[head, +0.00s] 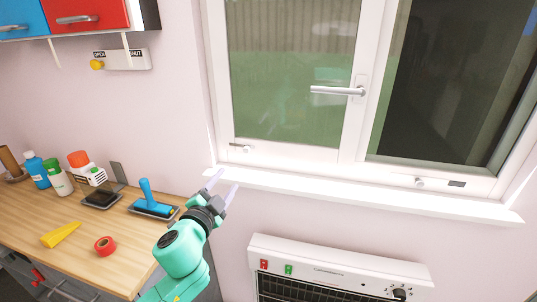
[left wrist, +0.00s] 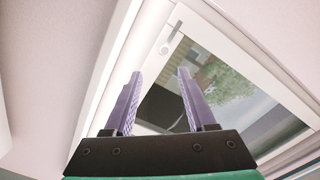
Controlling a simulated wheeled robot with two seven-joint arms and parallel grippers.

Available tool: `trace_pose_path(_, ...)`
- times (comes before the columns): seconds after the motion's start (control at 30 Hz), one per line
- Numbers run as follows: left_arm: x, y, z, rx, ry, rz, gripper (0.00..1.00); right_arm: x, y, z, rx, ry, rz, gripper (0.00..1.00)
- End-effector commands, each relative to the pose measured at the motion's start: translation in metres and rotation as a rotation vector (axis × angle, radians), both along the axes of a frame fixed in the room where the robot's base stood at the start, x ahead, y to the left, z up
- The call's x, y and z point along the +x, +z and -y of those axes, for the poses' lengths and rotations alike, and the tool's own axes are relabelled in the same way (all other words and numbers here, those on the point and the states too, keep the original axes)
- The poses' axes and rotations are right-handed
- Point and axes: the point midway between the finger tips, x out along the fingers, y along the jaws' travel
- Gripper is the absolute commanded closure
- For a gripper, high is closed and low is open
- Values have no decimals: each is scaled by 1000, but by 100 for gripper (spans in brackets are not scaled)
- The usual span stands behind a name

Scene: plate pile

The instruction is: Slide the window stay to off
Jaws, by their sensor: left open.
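The window (head: 300,158) has a white frame. A small round knob (head: 246,149) with a thin grey piece beside it sits low on the left sash's bottom rail. Another round knob (head: 420,182) with a dark tag (head: 456,184) to its right sits on the right pane's bottom rail. I cannot tell which is the stay. My left gripper (head: 224,183) is open and empty, just below the left end of the sill, below and left of the left knob. In the left wrist view its fingers (left wrist: 160,74) stand apart, with a round knob (left wrist: 165,48) beyond them.
A white sill (head: 380,193) juts out under the window, and a lever handle (head: 338,91) sticks out above. An oven-like appliance (head: 340,263) is below right. A workbench (head: 130,222) with tools is at left. A yellow knob (head: 97,65) sits on the OPEN/SHUT wall plate (head: 127,60).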

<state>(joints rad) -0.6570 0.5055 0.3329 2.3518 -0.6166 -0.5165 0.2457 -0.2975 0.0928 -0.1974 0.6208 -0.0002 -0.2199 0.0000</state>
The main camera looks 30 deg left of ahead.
Motion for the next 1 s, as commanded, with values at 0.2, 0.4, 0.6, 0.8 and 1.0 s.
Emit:
trace_pose_path(0.2,18,15,-2,14,-7,23,44,-2,7,-9,12,-3,-3,50)
trace_pose_path(0.4,68,16,-20,13,-5,23,44,-5,19,-17,23,-2,-7,50)
trace_pose_path(0.6,113,15,-37,12,-4,22,44,-4,27,-14,19,0,-6,50)
trace_pose_path(0.8,135,12,-44,8,-6,21,44,-4,30,-9,13,-1,-6,50)
trace_pose_path(1.0,136,10,-44,10,-6,18,44,-3,30,-8,12,-2,-5,50)
